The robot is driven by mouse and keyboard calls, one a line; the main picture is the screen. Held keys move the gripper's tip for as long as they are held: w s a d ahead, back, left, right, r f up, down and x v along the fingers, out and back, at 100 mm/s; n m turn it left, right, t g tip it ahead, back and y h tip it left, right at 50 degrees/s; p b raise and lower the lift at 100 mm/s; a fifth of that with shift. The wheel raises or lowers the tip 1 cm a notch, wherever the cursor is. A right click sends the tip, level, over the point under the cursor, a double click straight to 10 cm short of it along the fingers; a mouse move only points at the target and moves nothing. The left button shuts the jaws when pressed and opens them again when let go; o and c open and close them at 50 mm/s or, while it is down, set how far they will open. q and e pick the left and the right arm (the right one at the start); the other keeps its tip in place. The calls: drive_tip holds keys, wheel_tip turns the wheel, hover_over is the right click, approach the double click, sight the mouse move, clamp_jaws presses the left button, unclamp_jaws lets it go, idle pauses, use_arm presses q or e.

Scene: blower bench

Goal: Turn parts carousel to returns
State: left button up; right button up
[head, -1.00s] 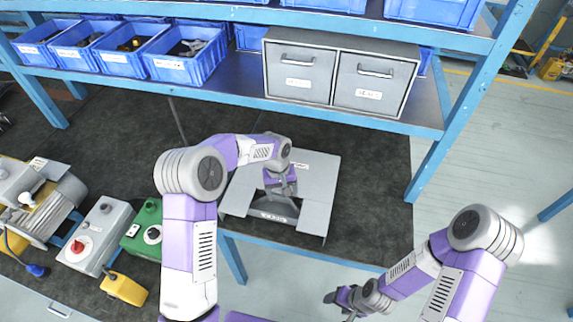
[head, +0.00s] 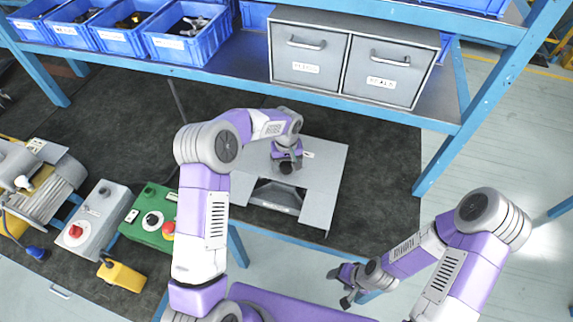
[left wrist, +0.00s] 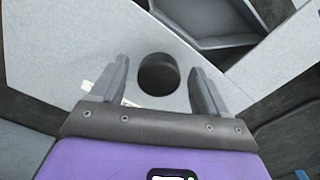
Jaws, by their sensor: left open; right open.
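The parts carousel is a flat grey housing (head: 322,180) on the dark bench mat, with a wedge-shaped opening (head: 276,196) at its front. A grey compartment shows in the opening; I cannot read any label there. A dark round knob (left wrist: 158,74) stands on the top plate in the left wrist view. My left gripper (head: 287,168) is over the housing, behind the opening. In the left wrist view its open fingers (left wrist: 160,85) are on either side of the knob, with gaps. My right gripper (head: 345,285) is open and empty, off the bench's front edge.
A blue shelf above the bench holds blue bins (head: 188,35) and two grey drawers (head: 385,72). To the left are a green control box (head: 150,217), a grey switch box (head: 93,215), a yellow pendant (head: 122,275) and a motor unit (head: 40,185). The mat right of the carousel is clear.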

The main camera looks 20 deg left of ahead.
use_arm(q)
drive_tip(key=c, duration=1.4)
drive_tip(key=shift+a, duration=0.1)
